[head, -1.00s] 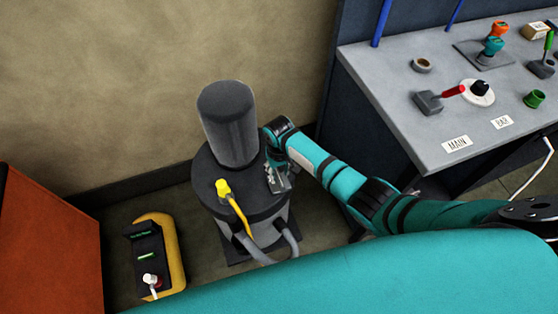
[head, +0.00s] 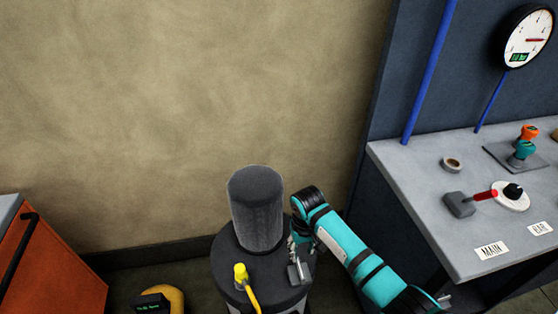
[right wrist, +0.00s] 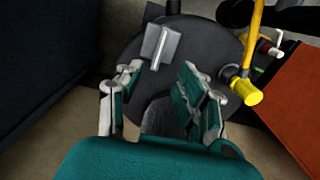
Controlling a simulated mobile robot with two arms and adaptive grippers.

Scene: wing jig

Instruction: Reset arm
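My right arm reaches down to a dark grey drum-shaped machine (head: 230,262) with a tall dark cylinder (head: 257,210) on top. My right gripper (head: 299,243) is small and partly hidden in the head view, beside the cylinder and above the lid. In the right wrist view my right gripper (right wrist: 163,95) is open, its two fingers apart with nothing held between them. A small grey metal flap (right wrist: 160,46) sits on the lid just beyond the fingertips; it also shows in the head view (head: 298,272). My left gripper is not in view.
A yellow plug (head: 240,273) with a yellow hose stands on the lid. A grey bench (head: 425,190) at right holds a tape roll (head: 452,164), a red-handled tool (head: 465,203) and labels. An orange cabinet (head: 50,265) stands at left. A yellow-black device (head: 160,300) is on the floor.

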